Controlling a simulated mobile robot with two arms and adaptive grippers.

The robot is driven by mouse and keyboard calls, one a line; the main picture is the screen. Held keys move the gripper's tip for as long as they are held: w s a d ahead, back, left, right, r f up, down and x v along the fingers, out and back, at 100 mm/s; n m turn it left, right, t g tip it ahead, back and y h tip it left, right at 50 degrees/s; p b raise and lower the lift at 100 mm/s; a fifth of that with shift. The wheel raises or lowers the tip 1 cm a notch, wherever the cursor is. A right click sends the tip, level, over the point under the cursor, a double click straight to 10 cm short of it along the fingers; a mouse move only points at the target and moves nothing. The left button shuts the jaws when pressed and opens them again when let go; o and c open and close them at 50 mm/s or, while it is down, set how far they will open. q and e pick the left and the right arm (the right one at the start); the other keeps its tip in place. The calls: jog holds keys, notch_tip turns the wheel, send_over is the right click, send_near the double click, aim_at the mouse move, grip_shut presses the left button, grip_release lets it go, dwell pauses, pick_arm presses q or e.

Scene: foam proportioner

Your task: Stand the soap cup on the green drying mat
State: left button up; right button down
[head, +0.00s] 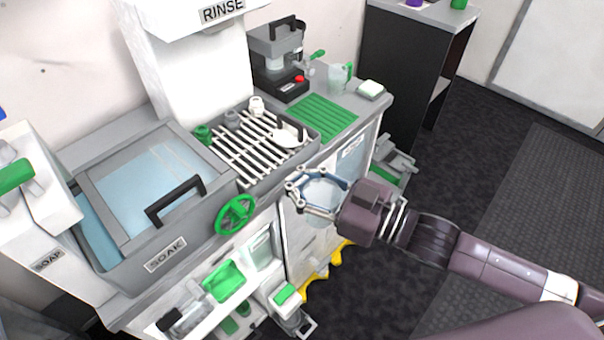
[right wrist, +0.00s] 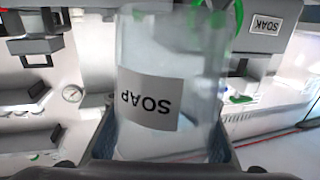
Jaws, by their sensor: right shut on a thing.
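The soap cup (right wrist: 172,85) is clear, with a white SOAP label that reads upside down in the right wrist view. My right gripper (head: 308,192) is shut on it, with the fingers around its sides. In the head view the clear cup (head: 322,195) shows between the fingers, partly hidden by them. It is held in front of the counter, right of the green valve wheel. The green drying mat (head: 323,117) lies bare on the counter, farther back and apart from the cup. My left gripper is not in view.
A slatted rack (head: 250,146) with small cups and a white scoop is left of the mat. The green valve wheel (head: 235,215) sticks out in front.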

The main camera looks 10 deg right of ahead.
jog(key=shift+a+r+n+g+y, duration=0.15)
jog(key=shift+a+n+g+y, duration=0.45)
jog(key=shift+a+g, duration=0.25)
jog(key=shift+a+r+n+g+y, duration=0.1)
jog(key=shift+a+n+g+y, duration=0.3)
jog(key=shift+a+n+g, duration=0.4)
jog(key=shift+a, duration=0.15)
jog(key=shift+n+g+y, duration=0.3)
jog(key=shift+g, duration=0.05)
